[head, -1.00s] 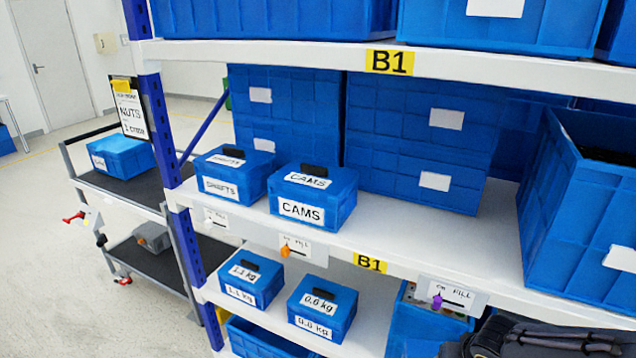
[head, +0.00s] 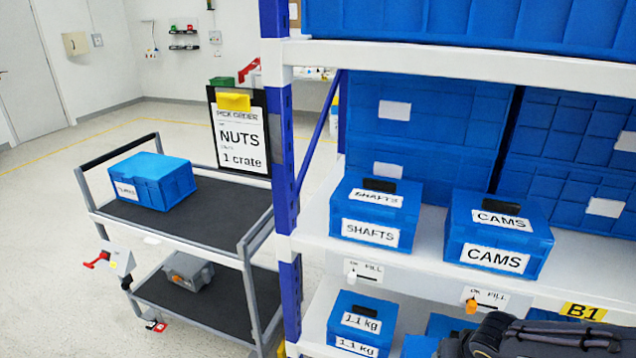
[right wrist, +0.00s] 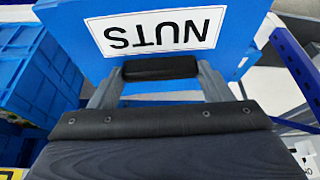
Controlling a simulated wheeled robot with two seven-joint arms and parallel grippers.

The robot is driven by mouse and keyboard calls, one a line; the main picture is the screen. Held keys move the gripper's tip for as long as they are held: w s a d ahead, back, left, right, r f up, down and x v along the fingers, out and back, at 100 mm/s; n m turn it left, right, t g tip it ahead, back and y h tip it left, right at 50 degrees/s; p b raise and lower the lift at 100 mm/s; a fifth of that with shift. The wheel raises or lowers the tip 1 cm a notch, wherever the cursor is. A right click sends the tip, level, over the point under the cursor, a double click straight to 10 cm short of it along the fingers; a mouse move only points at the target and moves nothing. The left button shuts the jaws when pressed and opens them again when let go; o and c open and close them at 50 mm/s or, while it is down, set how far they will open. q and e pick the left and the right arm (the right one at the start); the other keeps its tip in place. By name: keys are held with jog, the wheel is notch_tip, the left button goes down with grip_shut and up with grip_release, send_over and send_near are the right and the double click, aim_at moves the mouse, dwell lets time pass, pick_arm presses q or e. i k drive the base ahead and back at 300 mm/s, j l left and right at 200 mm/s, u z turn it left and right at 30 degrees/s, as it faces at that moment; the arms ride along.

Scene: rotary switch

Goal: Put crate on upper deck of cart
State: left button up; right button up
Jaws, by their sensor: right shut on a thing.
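The blue crate labelled NUTS (right wrist: 222,20) shows in the right wrist view, its label upside down there. My right gripper (right wrist: 160,80) is shut on the crate's black handle (right wrist: 160,67). In the head view only my dark right arm shows at the lower right corner; the held crate is out of that picture. The cart (head: 249,285) stands at the left in the head view. Its dark upper deck (head: 215,222) carries a blue box (head: 165,188) with a small label towards the left end; the right part is bare. My left gripper is not in view.
A rack with a blue upright (head: 285,160) stands right beside the cart. Its shelf holds crates labelled SHAFTS (head: 372,231) and CAMS (head: 497,253). A pick order sign reading NUTS, 1 crate (head: 240,140) stands at the cart's rack end. A grey box (head: 187,271) lies on the lower deck.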

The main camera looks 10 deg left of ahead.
aim_at(227, 217)
jog(key=i+j+z, duration=0.1)
jog(key=j, duration=0.8)
jog(key=i+j, duration=0.1)
jog(key=j, duration=0.8)
jog(key=j+z, duration=0.15)
jog(key=j, duration=0.75)
jog(key=i+j, duration=0.05)
